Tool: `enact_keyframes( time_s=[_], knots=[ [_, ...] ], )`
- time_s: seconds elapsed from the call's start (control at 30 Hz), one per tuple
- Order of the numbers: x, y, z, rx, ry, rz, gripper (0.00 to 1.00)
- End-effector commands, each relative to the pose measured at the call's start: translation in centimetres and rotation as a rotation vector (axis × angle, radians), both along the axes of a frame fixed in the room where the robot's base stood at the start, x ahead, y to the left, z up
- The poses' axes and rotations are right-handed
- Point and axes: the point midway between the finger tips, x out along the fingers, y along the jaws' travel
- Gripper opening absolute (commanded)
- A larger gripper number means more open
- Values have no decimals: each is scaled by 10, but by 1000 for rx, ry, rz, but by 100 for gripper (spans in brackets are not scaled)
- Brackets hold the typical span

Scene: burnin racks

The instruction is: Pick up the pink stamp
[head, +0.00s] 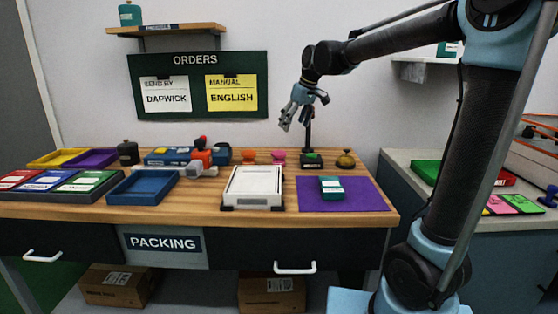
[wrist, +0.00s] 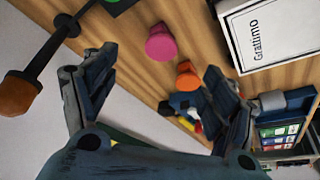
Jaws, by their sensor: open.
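The pink stamp (head: 279,158) stands at the back of the wooden packing table, right of the orange stamp (head: 249,156). In the wrist view the pink stamp (wrist: 160,43) shows at the upper middle, beyond and roughly between my fingertips. My gripper (head: 294,117) hangs in the air above the back of the table, over and slightly right of the pink stamp, apart from it. In the wrist view my gripper (wrist: 160,68) is open, with its two fingers spread wide and nothing between them.
A black upright device (head: 310,158) with a tall post stands right of the pink stamp. The wrist view shows its brown knob (wrist: 18,95). A white tray (head: 253,204) and a purple mat (head: 365,195) lie in front.

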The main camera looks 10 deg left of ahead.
Motion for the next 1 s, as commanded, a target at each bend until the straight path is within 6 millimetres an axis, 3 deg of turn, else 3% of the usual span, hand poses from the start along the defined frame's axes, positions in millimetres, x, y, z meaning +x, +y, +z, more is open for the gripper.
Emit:
enact_keyframes(
  time_s=[0.17,0.6,0.8,1.0],
  knots=[
    [2,20,-7,3,-3,27,78],
    [13,50,-76,3,-3,35,78],
    [18,60,-102,3,-3,35,78],
    [20,63,-113,3,-3,34,78]
  ],
)
